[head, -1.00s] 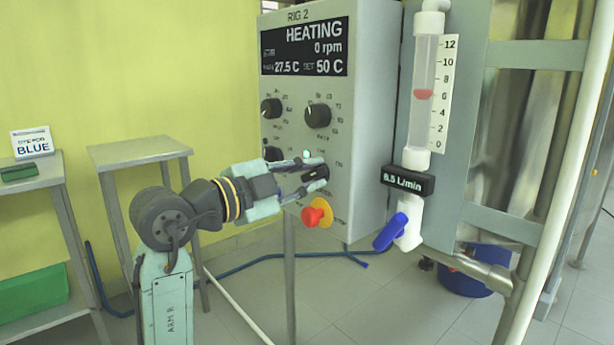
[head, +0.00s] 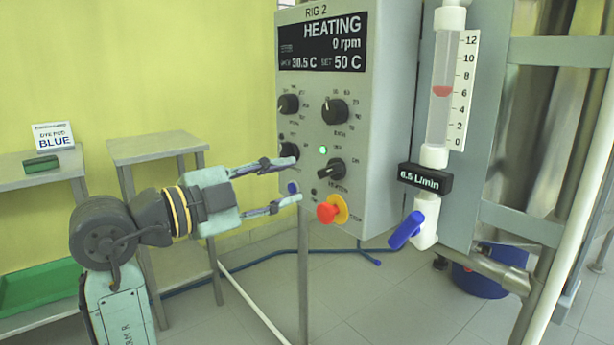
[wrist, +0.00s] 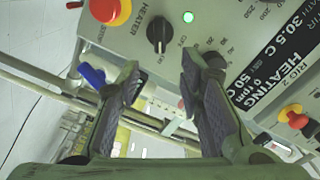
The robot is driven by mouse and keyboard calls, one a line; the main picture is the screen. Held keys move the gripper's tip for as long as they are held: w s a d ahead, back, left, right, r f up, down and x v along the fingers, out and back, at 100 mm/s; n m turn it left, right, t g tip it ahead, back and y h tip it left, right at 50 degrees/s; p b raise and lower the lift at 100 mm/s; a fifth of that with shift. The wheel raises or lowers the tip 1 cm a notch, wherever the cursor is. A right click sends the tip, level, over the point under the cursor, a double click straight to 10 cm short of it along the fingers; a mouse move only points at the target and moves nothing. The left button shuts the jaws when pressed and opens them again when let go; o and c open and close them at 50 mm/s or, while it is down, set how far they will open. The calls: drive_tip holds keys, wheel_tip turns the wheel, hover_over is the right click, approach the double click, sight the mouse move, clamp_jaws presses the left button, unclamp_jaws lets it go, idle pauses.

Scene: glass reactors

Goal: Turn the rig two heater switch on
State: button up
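The rig 2 control box (head: 362,195) stands in front of me, with the black heater switch knob (head: 330,169) low on its face. The knob also shows in the wrist view (wrist: 158,35) beside the word HEATER; its white mark points towards the lower edge of that picture. A green lamp (head: 323,149) next to it is lit. The display (head: 322,42) reads HEATING, 0 rpm, 30.5 C, SET 50 C. My gripper (head: 295,181) is open and empty, left of the knob and apart from it. Its two fingers also show in the wrist view (wrist: 160,78).
A red stop button (head: 327,213) on a yellow ring sits below the knob. More black knobs (head: 334,110) are above. A flow meter (head: 445,90) with a blue valve handle (head: 406,231) stands to the right. Small tables (head: 160,146) are at left.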

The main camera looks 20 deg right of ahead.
drive_tip(key=shift+v, duration=1.6)
